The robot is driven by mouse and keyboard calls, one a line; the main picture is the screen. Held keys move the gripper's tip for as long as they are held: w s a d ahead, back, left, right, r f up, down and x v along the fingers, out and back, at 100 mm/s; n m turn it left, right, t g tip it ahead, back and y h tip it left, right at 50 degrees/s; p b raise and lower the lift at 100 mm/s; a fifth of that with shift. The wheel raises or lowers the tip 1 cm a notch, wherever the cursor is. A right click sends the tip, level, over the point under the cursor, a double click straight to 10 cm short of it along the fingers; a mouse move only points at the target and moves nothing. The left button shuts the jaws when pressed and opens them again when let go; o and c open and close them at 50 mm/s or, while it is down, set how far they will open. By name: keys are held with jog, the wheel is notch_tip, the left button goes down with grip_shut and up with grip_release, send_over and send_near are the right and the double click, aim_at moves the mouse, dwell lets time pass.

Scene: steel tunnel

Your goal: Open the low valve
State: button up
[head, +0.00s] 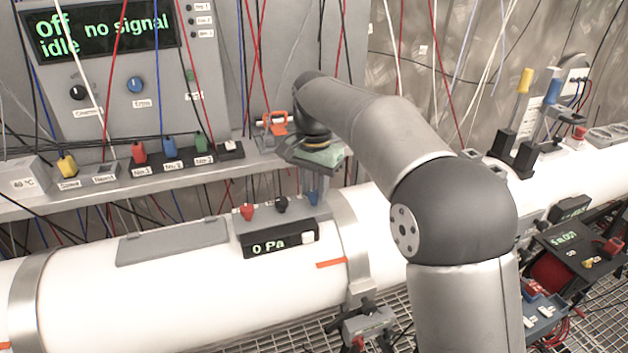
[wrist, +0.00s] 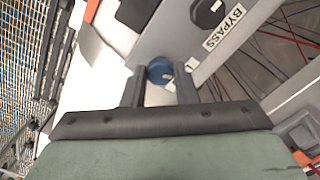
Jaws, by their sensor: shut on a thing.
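A small row of valve knobs sits on a grey box on the white pipe: a red knob (head: 247,212), a black knob (head: 282,204) and a blue knob (head: 313,198). My gripper (head: 316,186) points down at the blue knob, at the right end of the row. In the wrist view my gripper (wrist: 160,88) has its two fingers on either side of the blue knob (wrist: 160,70), shut on it. A white mark shows on the knob. The black knob (wrist: 208,12) beside it is labelled BYPASS. The blue knob's own label is not readable.
A control panel (head: 120,60) at the upper left reads "Off no signal idle". Loose wires hang around the shelf (head: 120,190). An orange-handled part (head: 275,124) is close behind my gripper.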

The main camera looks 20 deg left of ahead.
aim_at(315, 193)
jog(key=n+p, duration=0.2)
jog(key=n, duration=0.4)
jog(key=shift+r, duration=0.1)
jog(key=n+p, duration=0.2)
jog(key=n, duration=0.4)
jog(key=shift+n, duration=0.4)
jog(key=o, duration=1)
notch_tip(315, 193, up, 17)
jog(key=shift+r, duration=0.15)
jog(key=shift+d, duration=0.1)
